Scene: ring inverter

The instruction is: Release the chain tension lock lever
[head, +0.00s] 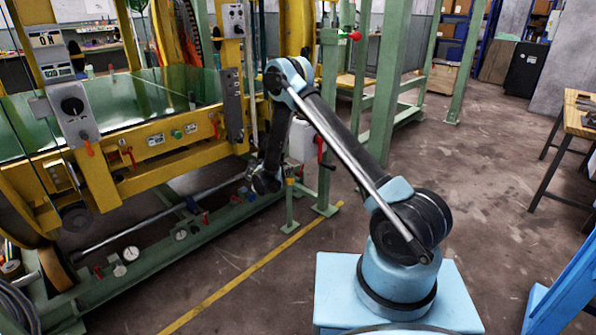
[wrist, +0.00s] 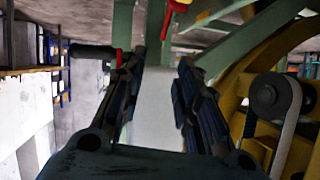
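I cannot tell for certain which lever is the chain tension lock lever. In the head view a red-handled lever (head: 320,150) hangs on a green post, beside a white box (head: 300,141). A red knob (head: 355,36) sticks out higher on the green frame. My gripper (head: 263,182) is low, left of the post, and small and dark there. In the wrist view my gripper (wrist: 158,100) has its two dark fingers apart, with nothing held between them. A pale box-like surface lies behind the gap. A black bar with a red end (wrist: 95,52) shows beyond the left finger, and a red part (wrist: 178,6) at the top.
The yellow machine frame (head: 165,165) with a green glass-like panel (head: 120,110) and control box (head: 75,110) stands at left. Green base rails (head: 160,250) carry gauges. Green posts (head: 395,80) stand behind my arm. The floor at right is open, with a table (head: 580,115) at its edge.

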